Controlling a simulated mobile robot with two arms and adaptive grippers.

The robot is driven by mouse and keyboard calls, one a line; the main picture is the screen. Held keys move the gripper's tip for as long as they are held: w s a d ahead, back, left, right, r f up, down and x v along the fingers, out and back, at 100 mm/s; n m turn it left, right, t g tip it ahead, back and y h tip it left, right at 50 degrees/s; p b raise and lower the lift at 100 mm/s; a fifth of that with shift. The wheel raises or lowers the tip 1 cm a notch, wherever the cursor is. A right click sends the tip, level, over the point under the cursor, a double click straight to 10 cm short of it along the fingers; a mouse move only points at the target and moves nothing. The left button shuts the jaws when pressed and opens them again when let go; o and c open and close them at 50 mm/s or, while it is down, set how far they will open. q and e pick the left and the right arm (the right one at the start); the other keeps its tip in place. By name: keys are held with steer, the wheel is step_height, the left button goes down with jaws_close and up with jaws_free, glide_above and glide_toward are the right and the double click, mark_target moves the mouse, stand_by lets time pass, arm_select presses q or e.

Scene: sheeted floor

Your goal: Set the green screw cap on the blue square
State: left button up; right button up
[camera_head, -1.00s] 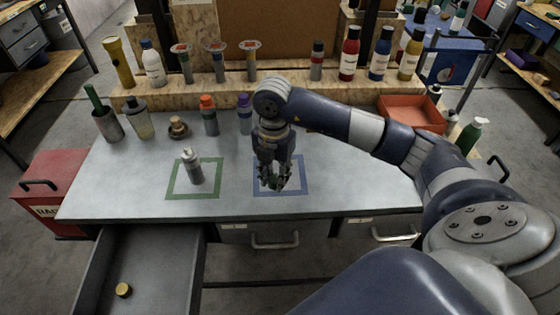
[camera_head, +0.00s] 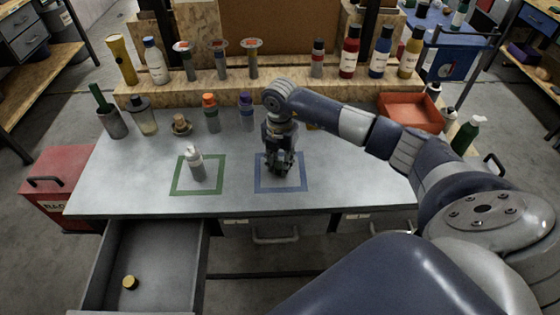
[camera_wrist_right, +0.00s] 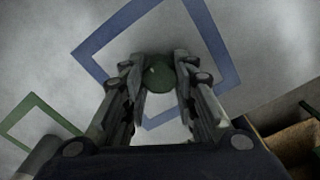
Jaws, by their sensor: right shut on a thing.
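The green screw cap (camera_wrist_right: 160,77) is a dark green round piece between the fingertips of my right gripper (camera_wrist_right: 160,78) in the right wrist view. That gripper is shut on it. In the head view my right gripper (camera_head: 280,165) points down over the blue square (camera_head: 304,175), an outline on the grey bench top. The blue outline also shows in the right wrist view (camera_wrist_right: 212,40), around the cap. The fingers mostly hide the cap in the head view. I cannot tell whether the cap touches the bench. My left gripper is not in view.
A grey-white bottle (camera_head: 196,165) stands in the green square (camera_head: 178,175) to the left. Several bottles and containers line the bench's back. An orange tray (camera_head: 410,110) is at the right. An open drawer (camera_head: 150,250) holding a yellowish cap (camera_head: 130,282) juts out at the front left.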

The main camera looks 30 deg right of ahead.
mark_target(280, 165)
steer(key=shift+f, duration=0.2)
steer(key=o, duration=1.1)
steer(key=shift+r, duration=0.1)
steer(key=shift+r, duration=0.55)
steer(key=shift+r+b, duration=1.45)
steer(key=shift+r, duration=4.15)
